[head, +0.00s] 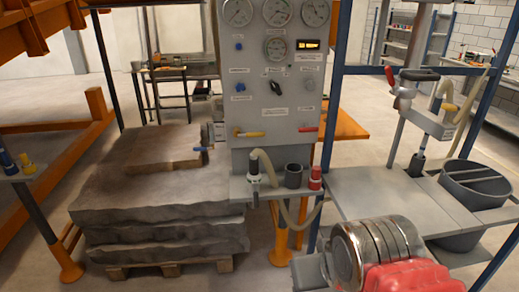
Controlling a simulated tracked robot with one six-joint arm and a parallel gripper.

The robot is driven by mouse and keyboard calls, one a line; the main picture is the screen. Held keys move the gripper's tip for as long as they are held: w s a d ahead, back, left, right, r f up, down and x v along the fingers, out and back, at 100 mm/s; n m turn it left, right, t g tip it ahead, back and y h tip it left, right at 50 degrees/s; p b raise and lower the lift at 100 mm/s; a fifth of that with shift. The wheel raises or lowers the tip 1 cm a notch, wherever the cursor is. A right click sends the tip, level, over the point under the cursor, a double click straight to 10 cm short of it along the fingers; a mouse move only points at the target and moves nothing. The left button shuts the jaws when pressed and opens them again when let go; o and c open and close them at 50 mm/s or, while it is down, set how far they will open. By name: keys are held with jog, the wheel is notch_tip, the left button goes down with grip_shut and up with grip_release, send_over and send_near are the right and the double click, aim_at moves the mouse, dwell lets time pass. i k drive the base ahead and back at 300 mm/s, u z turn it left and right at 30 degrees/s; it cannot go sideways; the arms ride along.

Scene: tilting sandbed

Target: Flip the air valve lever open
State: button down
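A grey control panel (272,85) stands upright in the middle of the head view. Near its lower edge a yellow-handled lever (250,134) is at the left and a red-handled lever (306,129) at the right; both handles lie about level. A blue-handled lever (201,149) juts out beside the panel's left edge. The labels are too small to read, so I cannot tell which lever is the air valve. My arm's shiny rounded link and red ribbed part fill the bottom right, apart from the panel in the picture. No gripper fingers show.
A shelf (268,188) under the panel holds a hose fitting, a dark cup (293,175) and a red-capped item (315,177). Stacked slabs (150,205) on a pallet stand left. A bench (385,200) and a grey bin (475,195) stand right, with blue posts between.

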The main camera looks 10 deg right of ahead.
aim_at(252, 135)
jog(key=k, duration=0.9)
jog(key=u, duration=0.3)
jog(key=i, duration=0.45)
jog(key=u, duration=0.9)
jog(key=i, duration=1.65)
jog(key=z, duration=0.75)
jog(key=i, duration=0.8)
jog(key=z, duration=0.45)
